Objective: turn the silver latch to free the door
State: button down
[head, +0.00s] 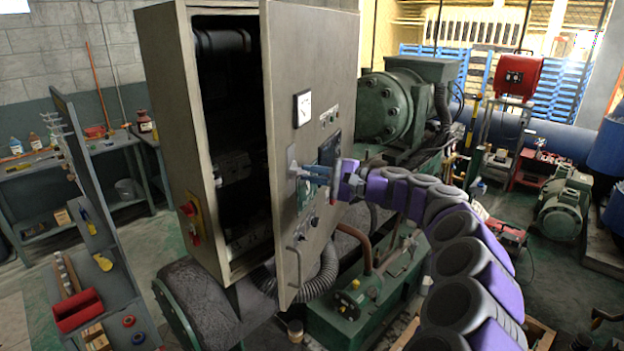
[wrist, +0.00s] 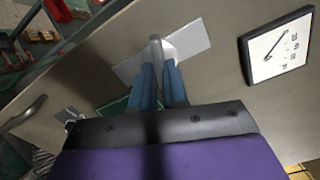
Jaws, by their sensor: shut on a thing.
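The silver latch (head: 292,158) is on the outer face of the grey cabinet door (head: 318,70). In the wrist view the latch (wrist: 156,46) stands out from a flat silver plate (wrist: 190,40). My gripper (head: 308,173) reaches it from the right, and its blue fingers (wrist: 160,72) are shut on the latch. The fingers hide the lower part of the latch. The door stands ajar, with a wide dark gap between it and the cabinet body (head: 165,90). A bar handle (head: 297,262) is low on the door.
A square white gauge (head: 303,108) and a dark panel are on the door near the latch. A red-and-yellow switch (head: 189,222) is on the cabinet side. Green machinery (head: 390,105) stands close behind the door. A tool rack (head: 100,230) stands left.

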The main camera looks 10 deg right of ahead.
jog(key=shift+r+n+b, duration=0.1)
jog(key=shift+n+b, duration=0.7)
jog(key=shift+b, duration=0.45)
jog(key=shift+n+b, duration=0.5)
jog(key=shift+b, duration=0.45)
jog(key=c, duration=1.2)
grip_release()
jog(key=shift+d, duration=0.1)
jog(key=v, duration=0.9)
